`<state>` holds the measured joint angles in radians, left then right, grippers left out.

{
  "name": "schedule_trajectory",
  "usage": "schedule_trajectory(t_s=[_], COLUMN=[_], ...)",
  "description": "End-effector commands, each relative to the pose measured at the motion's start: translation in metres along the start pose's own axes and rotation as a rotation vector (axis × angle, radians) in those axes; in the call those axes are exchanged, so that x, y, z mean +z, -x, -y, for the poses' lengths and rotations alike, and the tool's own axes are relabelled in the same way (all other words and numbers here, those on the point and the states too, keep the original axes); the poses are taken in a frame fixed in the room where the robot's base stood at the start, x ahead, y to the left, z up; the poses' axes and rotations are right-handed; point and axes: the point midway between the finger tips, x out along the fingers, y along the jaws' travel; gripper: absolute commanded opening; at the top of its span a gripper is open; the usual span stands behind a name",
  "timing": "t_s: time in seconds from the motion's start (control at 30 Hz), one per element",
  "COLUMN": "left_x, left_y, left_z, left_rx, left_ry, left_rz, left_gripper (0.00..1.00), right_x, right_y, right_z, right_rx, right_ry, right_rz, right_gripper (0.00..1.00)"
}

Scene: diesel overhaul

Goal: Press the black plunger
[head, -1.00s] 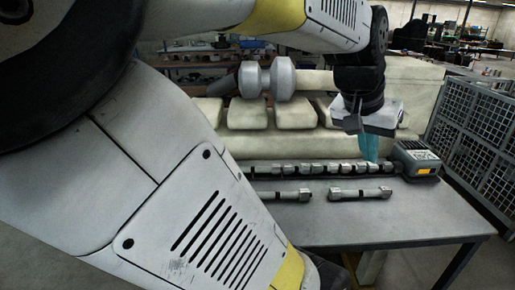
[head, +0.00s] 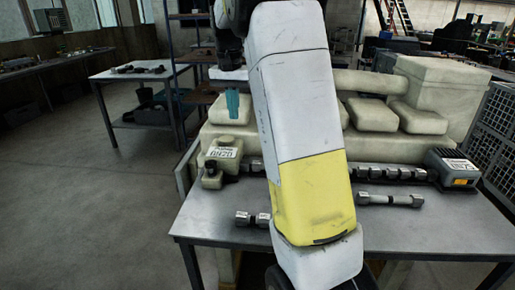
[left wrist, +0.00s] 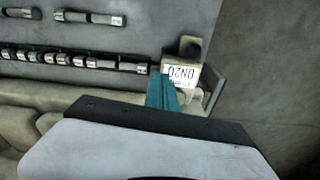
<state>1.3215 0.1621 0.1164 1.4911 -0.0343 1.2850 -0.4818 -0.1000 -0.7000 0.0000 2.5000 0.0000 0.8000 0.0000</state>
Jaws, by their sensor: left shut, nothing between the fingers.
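The black plunger (head: 211,166) sits on top of a small beige block at the left end of the metal table. A white label reading DN20 (head: 224,152) is just behind it. My left gripper (head: 232,104) has teal fingers that are shut and empty, pointing down above and behind the label and plunger, apart from them. In the left wrist view the plunger (left wrist: 191,47) is a dark round knob beyond the fingertips (left wrist: 160,82), above and right of them. My right gripper is not in view.
My left arm hides the table's middle. Short metal shafts (head: 390,199) lie on the table (head: 420,230), with a row of dark-and-silver parts behind. A grey box (head: 452,168) stands at the right end. A large beige engine block (head: 445,90) fills the back.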

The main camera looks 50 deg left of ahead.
Motion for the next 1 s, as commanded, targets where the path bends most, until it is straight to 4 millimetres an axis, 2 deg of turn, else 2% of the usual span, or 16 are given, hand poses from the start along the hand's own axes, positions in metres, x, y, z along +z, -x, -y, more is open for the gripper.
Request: schedule_trajectory(t_s=[0.03, 0.1, 0.2, 0.3, 0.77, 0.87, 1.0], left_x=[0.005, 0.012, 0.021, 0.026, 0.027, 0.028, 0.03], left_y=[-0.004, -0.008, -0.011, -0.013, -0.017, -0.028, -0.054], left_z=[0.026, 0.05, 0.074, 0.086, 0.089, 0.089, 0.089], left_rx=[0.0, 0.001, 0.003, 0.004, 0.005, 0.006, 0.007], left_ry=[0.035, 0.062, 0.091, 0.104, 0.107, 0.108, 0.109], left_rz=[0.013, 0.026, 0.039, 0.045, 0.048, 0.048, 0.051], left_gripper=[0.0, 0.0, 0.0, 0.0, 0.0, 0.0, 0.0], right_x=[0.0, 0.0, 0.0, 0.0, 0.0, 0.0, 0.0], right_y=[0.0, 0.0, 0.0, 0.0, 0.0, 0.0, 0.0], right_z=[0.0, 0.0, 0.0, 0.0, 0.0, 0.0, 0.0], right_rx=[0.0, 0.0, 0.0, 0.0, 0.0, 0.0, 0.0], right_ry=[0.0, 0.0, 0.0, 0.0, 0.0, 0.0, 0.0], right_rz=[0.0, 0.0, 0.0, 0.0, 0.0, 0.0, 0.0], right_gripper=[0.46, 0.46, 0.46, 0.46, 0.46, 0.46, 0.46])
